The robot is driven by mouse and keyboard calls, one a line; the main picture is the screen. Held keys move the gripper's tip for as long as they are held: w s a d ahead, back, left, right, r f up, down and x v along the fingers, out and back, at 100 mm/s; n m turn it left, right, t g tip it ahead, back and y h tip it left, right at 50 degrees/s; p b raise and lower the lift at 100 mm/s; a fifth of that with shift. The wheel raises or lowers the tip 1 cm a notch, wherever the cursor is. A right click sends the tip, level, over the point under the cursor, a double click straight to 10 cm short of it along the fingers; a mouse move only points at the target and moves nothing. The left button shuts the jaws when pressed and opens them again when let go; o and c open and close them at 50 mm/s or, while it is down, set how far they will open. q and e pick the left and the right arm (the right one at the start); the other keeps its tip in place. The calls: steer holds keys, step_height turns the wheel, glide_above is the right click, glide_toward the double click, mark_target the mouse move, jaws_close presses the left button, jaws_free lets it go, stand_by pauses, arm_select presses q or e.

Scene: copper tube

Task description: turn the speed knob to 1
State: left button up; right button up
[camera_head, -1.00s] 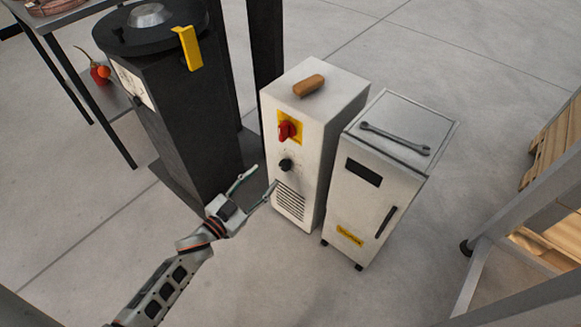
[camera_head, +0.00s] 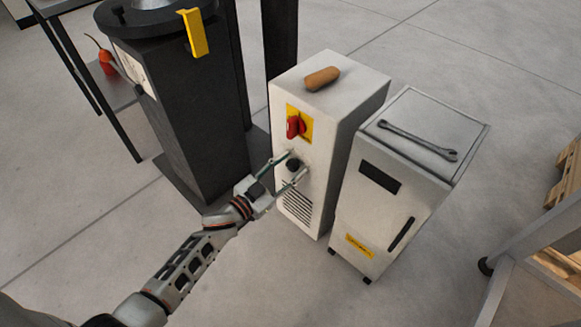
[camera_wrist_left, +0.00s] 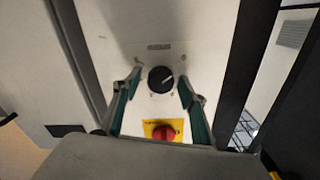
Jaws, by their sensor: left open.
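The speed knob (camera_head: 293,164) is a round black knob with a pale pointer line, on the front of a white cabinet (camera_head: 340,140). In the left wrist view the knob (camera_wrist_left: 160,79) sits between and just beyond my open fingers, apart from both. Its pointer line slants, and the scale marks are too small to read. My left gripper (camera_head: 298,168) is open, its two fingertips on either side of the knob. It also shows in the left wrist view (camera_wrist_left: 158,82). My right gripper is not in view.
A red rotary switch (camera_head: 296,126) on a yellow plate sits above the knob, with vents below it. A grey cabinet (camera_head: 385,215) with a wrench (camera_head: 418,140) stands to the right. A black machine column (camera_head: 190,120) stands to the left.

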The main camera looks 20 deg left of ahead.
arm_select(q)
steer(key=c, duration=1.1)
steer(key=shift+m, duration=0.4)
steer(key=shift+f+m, duration=0.1)
steer(key=shift+m, duration=0.9)
steer(key=m+b, duration=0.1)
steer(key=m, duration=0.2)
steer(key=shift+s+f, duration=0.1)
steer(key=shift+f, duration=0.05)
steer(key=shift+m+b, duration=0.4)
steer(key=shift+m, duration=1.5)
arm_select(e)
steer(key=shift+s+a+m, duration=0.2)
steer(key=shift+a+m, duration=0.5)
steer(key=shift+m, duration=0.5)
arm_select(q)
steer(key=o, duration=1.1)
